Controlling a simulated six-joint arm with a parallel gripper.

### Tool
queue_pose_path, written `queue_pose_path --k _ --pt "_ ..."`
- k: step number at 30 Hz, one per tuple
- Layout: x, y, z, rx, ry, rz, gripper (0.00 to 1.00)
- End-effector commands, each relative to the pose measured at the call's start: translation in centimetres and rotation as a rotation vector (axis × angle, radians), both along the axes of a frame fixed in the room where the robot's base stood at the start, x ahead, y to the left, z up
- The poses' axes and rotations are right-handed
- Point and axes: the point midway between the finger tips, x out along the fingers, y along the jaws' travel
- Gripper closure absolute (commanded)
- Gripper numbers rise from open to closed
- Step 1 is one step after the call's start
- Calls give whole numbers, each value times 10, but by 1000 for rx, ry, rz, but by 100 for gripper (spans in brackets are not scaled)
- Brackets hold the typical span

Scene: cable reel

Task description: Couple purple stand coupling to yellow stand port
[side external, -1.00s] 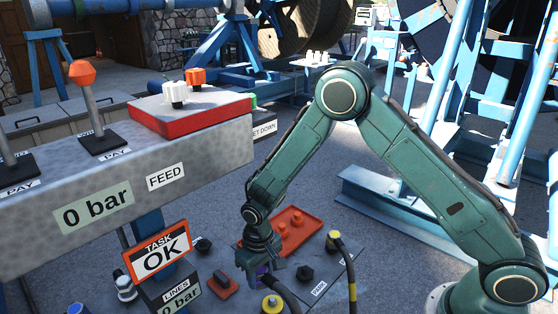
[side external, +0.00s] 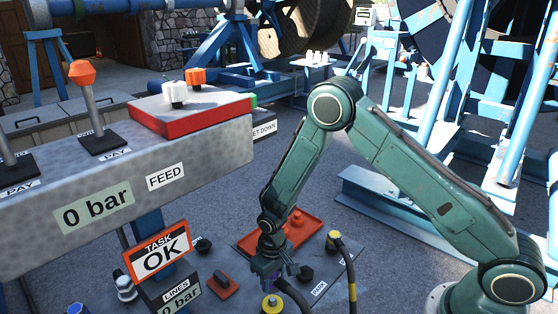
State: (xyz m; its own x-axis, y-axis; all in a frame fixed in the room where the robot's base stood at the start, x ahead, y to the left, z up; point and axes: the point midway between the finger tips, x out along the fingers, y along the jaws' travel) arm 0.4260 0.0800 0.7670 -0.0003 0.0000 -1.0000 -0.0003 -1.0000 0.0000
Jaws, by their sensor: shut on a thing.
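My gripper (side external: 271,262) points down over the stand panel at the bottom of the side view. It is shut on the purple coupling (side external: 271,280), mostly hidden by the jaws, with a dark hose (side external: 294,293) running from it down to the right. The yellow port (side external: 271,305), a yellow ring around a dark centre, lies just below the coupling in the picture. The coupling appears above the port and apart from it, but the exact gap and alignment cannot be told from this angle.
A yellow-topped coupling with a yellow-banded hose (side external: 346,262) stands to the right. A black fitting (side external: 304,273) is close to my gripper's right. A red tray (side external: 303,226) lies behind. A red-based switch (side external: 223,285) and the "TASK OK" sign (side external: 158,251) are to the left.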

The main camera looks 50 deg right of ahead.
Motion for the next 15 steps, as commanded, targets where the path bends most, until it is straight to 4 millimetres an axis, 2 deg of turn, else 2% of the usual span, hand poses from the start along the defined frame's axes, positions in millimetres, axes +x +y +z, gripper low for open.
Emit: queue_pose_path --k 15 --pt "0 0 -44 0 0 0 86"
